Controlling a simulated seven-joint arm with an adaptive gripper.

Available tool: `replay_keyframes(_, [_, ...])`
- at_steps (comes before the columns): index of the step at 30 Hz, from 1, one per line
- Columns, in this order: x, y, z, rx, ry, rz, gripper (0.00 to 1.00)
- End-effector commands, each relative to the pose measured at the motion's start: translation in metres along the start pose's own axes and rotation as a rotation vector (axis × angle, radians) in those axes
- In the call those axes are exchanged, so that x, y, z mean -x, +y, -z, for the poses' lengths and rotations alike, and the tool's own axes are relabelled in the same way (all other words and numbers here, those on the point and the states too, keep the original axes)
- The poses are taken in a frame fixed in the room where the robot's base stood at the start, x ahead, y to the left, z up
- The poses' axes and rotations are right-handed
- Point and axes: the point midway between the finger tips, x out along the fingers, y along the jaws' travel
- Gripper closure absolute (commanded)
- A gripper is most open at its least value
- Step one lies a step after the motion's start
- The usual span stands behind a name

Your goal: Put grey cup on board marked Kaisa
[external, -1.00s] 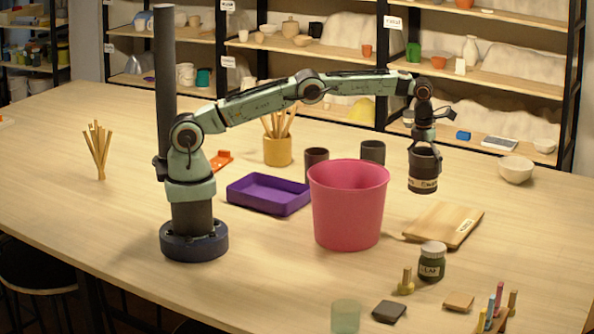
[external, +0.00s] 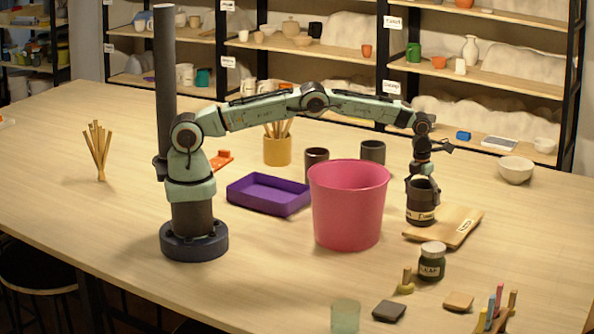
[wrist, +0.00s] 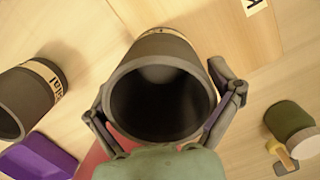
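The grey cup (external: 420,214), dark with a pale label band, is upright in my gripper (external: 421,184). In the wrist view I look into the open mouth of the grey cup (wrist: 160,100), with the fingers (wrist: 165,108) against opposite sides of it. The wooden board (external: 455,234) lies right of the pink bucket, with a small label on its right part. The cup is at the board's left end; I cannot tell whether its base touches the board. In the wrist view the board (wrist: 225,40) shows beyond the cup, its label cut off after a "K".
The pink bucket (external: 347,210) stands close left of the cup. Two other dark cups (external: 316,165) (external: 372,152) stand behind the bucket. A labelled jar (external: 431,262) stands in front of the board. A purple tray (external: 268,195) lies further left. Table right of the board is clear.

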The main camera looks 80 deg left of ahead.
Motion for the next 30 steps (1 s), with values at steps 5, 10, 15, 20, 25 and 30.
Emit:
replay_keyframes(5, [0.0, 0.0, 0.0, 0.0, 0.0, 0.0, 0.0])
replay_keyframes(10, [0.001, 0.0, 0.0, 0.0, 0.0, 0.0, 0.0])
replay_keyframes(15, [0.018, 0.0, -0.001, 0.0, -0.002, 0.001, 0.0])
replay_keyframes(20, [0.054, -0.001, -0.001, -0.001, -0.004, 0.003, 0.0])
replay_keyframes(25, [0.092, 0.0, -0.001, -0.001, -0.003, 0.002, 0.0])
replay_keyframes(30, [0.116, 0.0, -0.001, 0.0, 0.0, 0.001, 0.0])
